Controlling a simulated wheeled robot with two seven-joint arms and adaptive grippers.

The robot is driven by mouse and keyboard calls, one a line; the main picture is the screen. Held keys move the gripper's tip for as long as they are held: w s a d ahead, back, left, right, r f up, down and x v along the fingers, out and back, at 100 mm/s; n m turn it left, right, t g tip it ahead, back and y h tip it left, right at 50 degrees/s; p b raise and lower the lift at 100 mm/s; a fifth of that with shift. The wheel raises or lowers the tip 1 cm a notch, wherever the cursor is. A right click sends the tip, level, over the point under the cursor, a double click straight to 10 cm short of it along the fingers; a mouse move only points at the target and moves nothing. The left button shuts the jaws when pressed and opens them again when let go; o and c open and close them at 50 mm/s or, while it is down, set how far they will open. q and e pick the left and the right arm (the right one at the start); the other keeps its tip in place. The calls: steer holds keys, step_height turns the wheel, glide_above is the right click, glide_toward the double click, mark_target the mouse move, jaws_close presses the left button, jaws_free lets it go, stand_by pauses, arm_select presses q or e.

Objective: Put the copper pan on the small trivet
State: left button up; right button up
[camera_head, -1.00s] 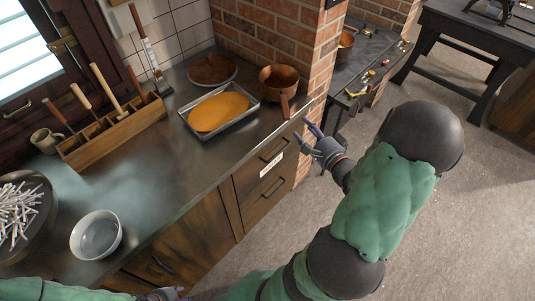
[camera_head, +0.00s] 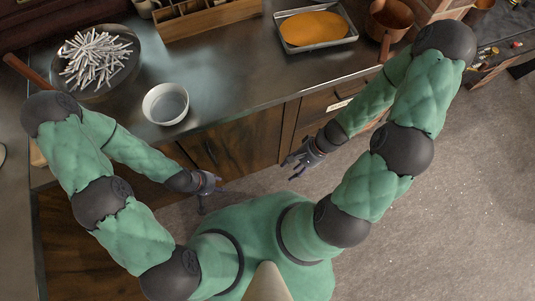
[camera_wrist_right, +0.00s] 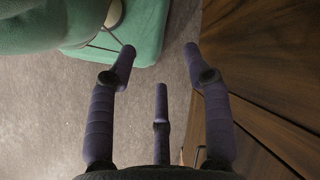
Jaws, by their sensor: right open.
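The copper pan (camera_head: 388,20) stands on the counter at the top right of the head view, with its handle (camera_head: 385,48) pointing towards the counter's front edge. I cannot make out a small trivet in the frames from now. My right gripper (camera_head: 303,160) is in front of the cabinets, well short of the pan. In the right wrist view its three fingers (camera_wrist_right: 160,60) are spread, with nothing between them. My left gripper (camera_head: 207,190) is in front of the cabinet doors; its fingers look apart and empty.
A metal tray (camera_head: 283,44) with an orange slab lies left of the pan. A white bowl (camera_head: 166,104), a dark bowl of white sticks (camera_head: 128,80) and a wooden rack (camera_head: 205,22) also stand on the counter. The middle of the counter (camera_head: 235,80) is clear.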

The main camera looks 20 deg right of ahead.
steer(key=w+a+f+n+t+h, duration=0.1)
steer(key=w+a+f+n+h, duration=0.1)
steer(key=w+a+f+n, duration=0.2)
steer(key=a+f+n, duration=0.3)
steer(key=a, duration=0.1)
steer(key=shift+f+h, duration=0.15)
steer(key=shift+h, duration=0.25)
stand_by(0.7)
